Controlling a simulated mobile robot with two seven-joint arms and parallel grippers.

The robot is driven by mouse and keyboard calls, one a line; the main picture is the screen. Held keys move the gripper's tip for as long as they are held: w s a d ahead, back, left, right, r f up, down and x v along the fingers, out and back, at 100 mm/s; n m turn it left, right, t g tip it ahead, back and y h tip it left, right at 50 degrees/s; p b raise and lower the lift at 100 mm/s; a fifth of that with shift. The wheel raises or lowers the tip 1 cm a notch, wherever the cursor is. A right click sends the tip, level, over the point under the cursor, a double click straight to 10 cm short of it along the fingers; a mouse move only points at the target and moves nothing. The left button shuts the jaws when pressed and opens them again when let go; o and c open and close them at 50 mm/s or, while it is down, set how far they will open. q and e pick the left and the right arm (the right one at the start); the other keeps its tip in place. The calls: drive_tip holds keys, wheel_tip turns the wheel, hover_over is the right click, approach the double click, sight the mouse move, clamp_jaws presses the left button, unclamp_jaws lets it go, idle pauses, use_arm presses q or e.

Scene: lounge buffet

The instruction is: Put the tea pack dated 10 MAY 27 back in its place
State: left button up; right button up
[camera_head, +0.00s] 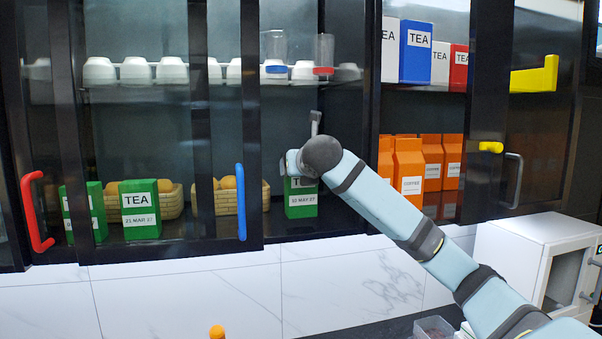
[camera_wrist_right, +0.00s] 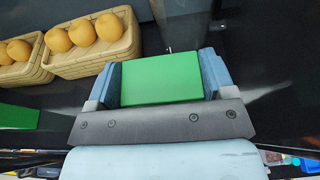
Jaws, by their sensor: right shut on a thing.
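The green tea pack (camera_head: 300,205) dated 10 MAY 27 is upright at the lower shelf of the cabinet, in the open bay right of the blue-handled door. My right gripper (camera_wrist_right: 160,80) is shut on it, with blue fingers at both sides in the right wrist view. In the head view my wrist hides the pack's upper part and the fingers. I cannot tell whether its base touches the shelf. Another green tea pack (camera_head: 140,210), apparently dated 21 MAR 27, stands on the left, with a further green pack (camera_head: 85,212) beside it. My left gripper is not in view.
Baskets of orange-coloured round food (camera_wrist_right: 95,45) stand left of the held pack. The blue door handle (camera_head: 241,202) is close on its left. Orange coffee packs (camera_head: 409,172) stand on the right, with boxed tea (camera_head: 415,52) above. White bowls (camera_head: 135,71) line the upper shelf.

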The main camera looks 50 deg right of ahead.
drive_tip(key=shift+f, duration=0.85)
drive_tip(key=shift+f, duration=0.2)
drive_tip(key=o, duration=1.3)
drive_tip(key=b+v, duration=0.2)
drive_tip(key=v, duration=1)
drive_tip(key=shift+d+r, duration=0.1)
drive_tip(key=shift+r, duration=0.1)
